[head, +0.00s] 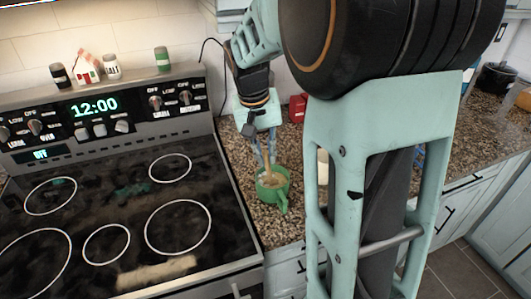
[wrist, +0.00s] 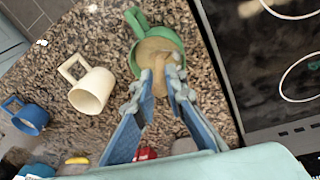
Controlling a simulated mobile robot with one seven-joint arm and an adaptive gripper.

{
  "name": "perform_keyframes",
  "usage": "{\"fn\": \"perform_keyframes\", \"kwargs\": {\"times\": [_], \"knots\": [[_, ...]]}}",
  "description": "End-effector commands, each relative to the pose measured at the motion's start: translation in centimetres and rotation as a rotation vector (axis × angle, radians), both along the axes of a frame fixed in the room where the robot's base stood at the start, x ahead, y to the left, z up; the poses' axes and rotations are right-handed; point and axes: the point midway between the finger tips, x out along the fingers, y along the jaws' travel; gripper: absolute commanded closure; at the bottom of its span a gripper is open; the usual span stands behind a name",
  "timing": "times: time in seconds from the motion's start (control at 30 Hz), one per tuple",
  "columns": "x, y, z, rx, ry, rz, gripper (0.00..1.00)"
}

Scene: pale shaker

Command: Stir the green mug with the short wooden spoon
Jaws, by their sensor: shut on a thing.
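The green mug (head: 280,196) stands upright on the granite counter just right of the stove. It also shows at the top of the wrist view (wrist: 136,22), with its handle toward the upper left. The wooden spoon (head: 267,169) reaches down into the mug, which has tan contents inside. My gripper (head: 265,158) is above the mug, pointing down, with its fingers shut on the spoon's handle. In the wrist view the blue fingers close around the spoon (wrist: 159,82) at the mug's near rim. The spoon's lower end is hard to make out against the contents.
The black stove top (head: 120,215) adjoins the counter on the left. A red object (head: 297,108) is farther back. My arm hides part of the counter.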

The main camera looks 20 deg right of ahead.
Motion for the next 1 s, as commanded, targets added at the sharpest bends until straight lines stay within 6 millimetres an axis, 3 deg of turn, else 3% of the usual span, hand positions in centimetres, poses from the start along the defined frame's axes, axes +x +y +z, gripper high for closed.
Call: {"fn": "perform_keyframes", "kwargs": {"times": [1.0], "knots": [[0.0, 0.0, -1.1, 0.000, 0.001, 0.000, 1.00]]}}
